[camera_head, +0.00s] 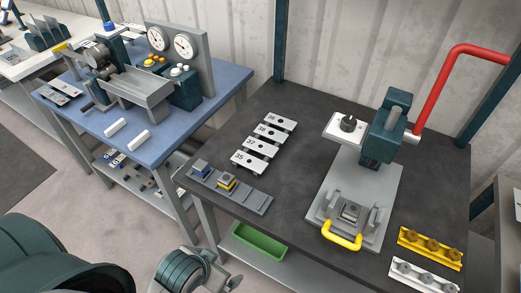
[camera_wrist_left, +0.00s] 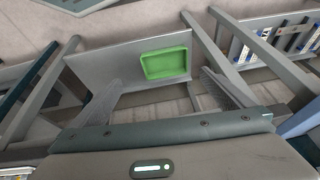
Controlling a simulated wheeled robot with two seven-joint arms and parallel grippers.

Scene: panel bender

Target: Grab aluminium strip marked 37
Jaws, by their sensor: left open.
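Several pale aluminium strips lie in a slanted row on the dark bench top (camera_head: 310,110) in the head view. They are the farthest strip (camera_head: 281,124), the second strip (camera_head: 271,134), the third strip (camera_head: 261,146) and the nearest strip (camera_head: 249,161). Each has a dark hole and a small printed number, too small for me to tell surely which is 37. My left gripper (camera_head: 228,268) is low in front of the bench, apart from the strips. In the left wrist view, its fingers (camera_wrist_left: 160,82) are spread and empty. My right gripper is not in view.
A grey rail with small blocks (camera_head: 230,190) lies before the strips. A press with a red lever (camera_head: 445,80) stands at right, near yellow (camera_head: 430,247) and white (camera_head: 424,275) hole bars. A green bin (camera_head: 259,240) sits on the lower shelf. A blue table (camera_head: 180,130) stands left.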

